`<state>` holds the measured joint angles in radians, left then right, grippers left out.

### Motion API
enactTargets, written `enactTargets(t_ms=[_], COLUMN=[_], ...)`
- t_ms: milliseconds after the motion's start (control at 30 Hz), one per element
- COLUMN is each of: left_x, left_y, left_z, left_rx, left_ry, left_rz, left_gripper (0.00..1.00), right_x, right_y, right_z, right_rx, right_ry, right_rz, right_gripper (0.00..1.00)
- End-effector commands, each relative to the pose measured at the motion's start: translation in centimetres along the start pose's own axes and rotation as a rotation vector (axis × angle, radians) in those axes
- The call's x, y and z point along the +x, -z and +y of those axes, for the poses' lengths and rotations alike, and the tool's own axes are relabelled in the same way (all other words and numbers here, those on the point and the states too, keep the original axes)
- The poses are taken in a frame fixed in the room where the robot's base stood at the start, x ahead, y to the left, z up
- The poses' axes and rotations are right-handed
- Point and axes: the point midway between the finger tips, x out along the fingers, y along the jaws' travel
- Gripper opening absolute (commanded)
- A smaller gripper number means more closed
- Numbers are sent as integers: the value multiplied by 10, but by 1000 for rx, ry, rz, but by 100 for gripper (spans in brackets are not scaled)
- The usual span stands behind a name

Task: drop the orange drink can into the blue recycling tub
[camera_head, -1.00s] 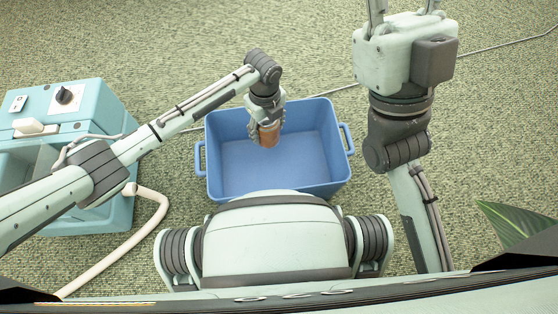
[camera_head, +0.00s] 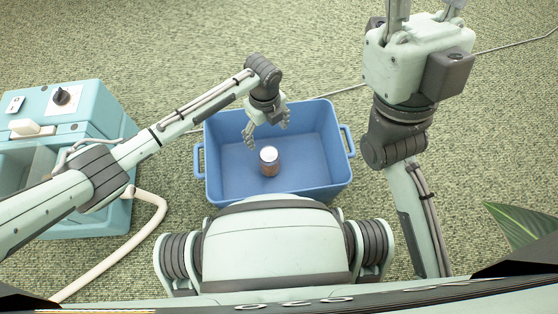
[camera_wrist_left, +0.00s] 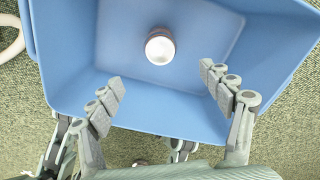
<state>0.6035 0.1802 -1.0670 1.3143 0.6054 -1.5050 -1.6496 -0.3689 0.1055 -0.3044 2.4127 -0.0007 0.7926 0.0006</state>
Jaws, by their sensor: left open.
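The orange drink can (camera_head: 269,167) is upright inside the blue recycling tub (camera_head: 325,150), showing its silver top and a brownish-orange side. I cannot tell whether it touches the tub's floor. The can's round top (camera_wrist_left: 160,47) also shows in the left wrist view, beyond the fingers and within the tub (camera_wrist_left: 200,25). My left gripper (camera_head: 268,134) is open and empty over the tub, apart from the can. Its spread fingers (camera_wrist_left: 161,77) show in the left wrist view. My right gripper (camera_head: 426,7) is at the top edge, its fingertips cut off.
A teal machine (camera_head: 70,125) with a dial stands left of the tub, with a pale hose (camera_head: 150,215) curving over the green carpet. A thin cable (camera_head: 510,45) lies behind. A plant leaf (camera_head: 515,225) is at lower right.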

Motion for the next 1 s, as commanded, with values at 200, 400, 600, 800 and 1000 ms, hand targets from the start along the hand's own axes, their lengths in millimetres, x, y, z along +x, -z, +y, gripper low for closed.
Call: enactTargets(t_ms=[200, 400, 600, 800, 1000], left_x=[-2, -29, -74, -107, -119], left_y=[0, -1, -1, -1, 0], left_z=[0, -1, 0, -1, 0], left_rx=[0, 1, 1, 0, 0], left_ry=[0, 4, 3, 2, 0], left_rz=[0, -2, -3, -1, 0], left_gripper=[79, 79, 79, 79, 79], right_x=[0, 0, 0, 0, 0], right_y=[-1, -1, -1, 0, 0], right_z=[0, 0, 0, 0, 0], right_rx=[0, 0, 0, 0, 0], right_ry=[-1, 0, 0, 0, 0], right_rz=[-4, -3, -3, -2, -2], right_gripper=[40, 40, 40, 40, 40])
